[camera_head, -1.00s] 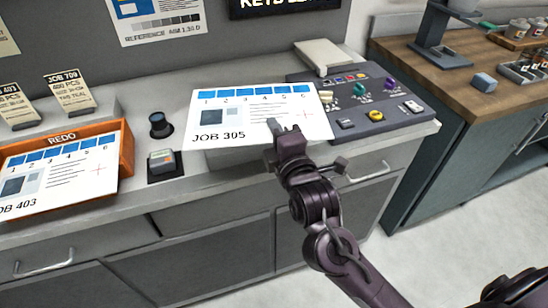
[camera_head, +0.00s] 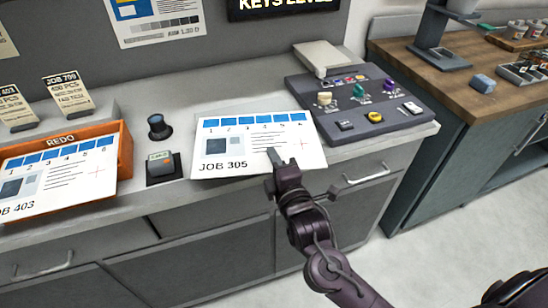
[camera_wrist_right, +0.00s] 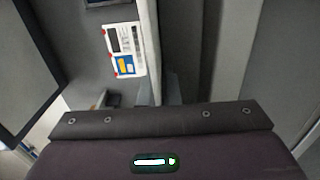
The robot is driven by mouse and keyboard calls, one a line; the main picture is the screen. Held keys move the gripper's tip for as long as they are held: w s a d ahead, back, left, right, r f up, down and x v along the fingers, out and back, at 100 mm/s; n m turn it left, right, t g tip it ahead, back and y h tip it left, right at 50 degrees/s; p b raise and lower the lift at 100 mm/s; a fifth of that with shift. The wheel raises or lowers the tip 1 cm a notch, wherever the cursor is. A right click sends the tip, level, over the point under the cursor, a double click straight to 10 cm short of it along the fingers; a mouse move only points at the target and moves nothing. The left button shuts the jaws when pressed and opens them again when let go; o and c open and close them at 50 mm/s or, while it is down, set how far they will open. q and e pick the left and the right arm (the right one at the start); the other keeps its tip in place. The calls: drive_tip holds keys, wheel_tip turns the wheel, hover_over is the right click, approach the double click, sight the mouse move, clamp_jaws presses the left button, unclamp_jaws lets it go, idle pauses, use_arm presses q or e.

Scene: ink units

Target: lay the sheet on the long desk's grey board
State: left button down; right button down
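The white sheet (camera_head: 240,150), printed JOB 305 with a row of blue squares, lies roughly level at the front of the long desk (camera_head: 215,95). It covers the place of the grey board, so the board is hidden. I cannot tell whether the sheet touches it. My right gripper (camera_head: 276,158) is at the sheet's front edge and is shut on it. In the right wrist view my two fingertips (camera_wrist_right: 158,92) show close together, by a thin pale edge running up the picture. My left gripper is not in view.
A grey control panel (camera_head: 400,120) with knobs stands right of the sheet. A small grey-green block (camera_head: 160,163) and a dark knob (camera_head: 158,127) are on its left. An orange REDO tray (camera_head: 125,155) holds a JOB 403 sheet. A wooden-topped bench (camera_head: 400,55) stands at right.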

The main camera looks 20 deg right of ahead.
drive_tip(key=c, duration=1.6)
unclamp_jaws()
drive_tip(key=shift+c, duration=0.2)
drive_tip(key=shift+r, duration=0.1)
drive_tip(key=s+b, duration=0.1)
drive_tip(key=s, duration=1.1)
drive_tip(key=shift+d, duration=0.2)
